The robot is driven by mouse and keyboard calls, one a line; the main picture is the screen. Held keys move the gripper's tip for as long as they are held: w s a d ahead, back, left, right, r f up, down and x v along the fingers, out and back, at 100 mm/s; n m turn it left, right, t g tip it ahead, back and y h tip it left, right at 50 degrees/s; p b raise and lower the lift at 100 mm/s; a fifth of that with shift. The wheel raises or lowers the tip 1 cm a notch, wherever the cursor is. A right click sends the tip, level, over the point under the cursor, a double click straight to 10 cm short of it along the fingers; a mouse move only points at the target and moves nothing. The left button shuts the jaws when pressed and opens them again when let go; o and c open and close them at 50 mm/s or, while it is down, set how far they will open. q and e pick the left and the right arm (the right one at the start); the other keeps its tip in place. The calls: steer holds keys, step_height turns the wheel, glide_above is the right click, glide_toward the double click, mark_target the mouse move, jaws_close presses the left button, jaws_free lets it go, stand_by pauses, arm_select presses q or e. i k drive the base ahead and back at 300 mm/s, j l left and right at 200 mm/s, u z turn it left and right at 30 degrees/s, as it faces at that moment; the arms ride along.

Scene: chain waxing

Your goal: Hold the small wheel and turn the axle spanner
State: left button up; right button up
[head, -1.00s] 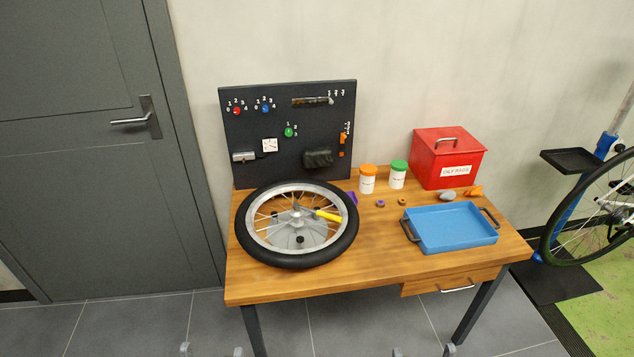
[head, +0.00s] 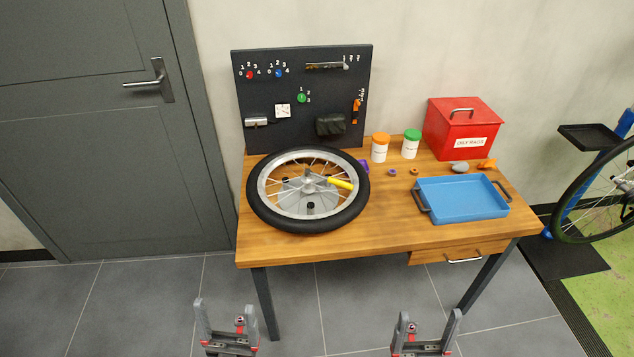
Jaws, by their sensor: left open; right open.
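The small wheel (head: 262,208) lies flat on the left part of the wooden workbench, with a black tyre, silver rim and spokes. The axle spanner (head: 341,184), with a yellow handle, lies over the wheel from near the hub toward the right rim. My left gripper (head: 222,318) is open and empty at the bottom of the head view, in front of the bench and below the wheel. My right gripper (head: 427,325) is open and empty at the bottom, in front of the bench's right part. Neither gripper touches anything.
The workbench (head: 380,230) carries a blue tray (head: 460,199), a red bin (head: 462,130), an orange-lidded jar (head: 380,150) and a green-lidded jar (head: 411,146). A dark pegboard (head: 290,100) stands behind the wheel. A bicycle wheel (head: 563,220) is at right. The bench's front strip is clear.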

mark_target(308, 172)
steer(key=i+j+z, duration=0.15)
steer(key=i+j, duration=0.25)
steer(key=i+j+z, duration=0.15)
steer(key=i+j, duration=0.25)
steer(key=i+j+z, duration=0.15)
steer(key=i+j, duration=0.2)
steer(key=j, duration=0.25)
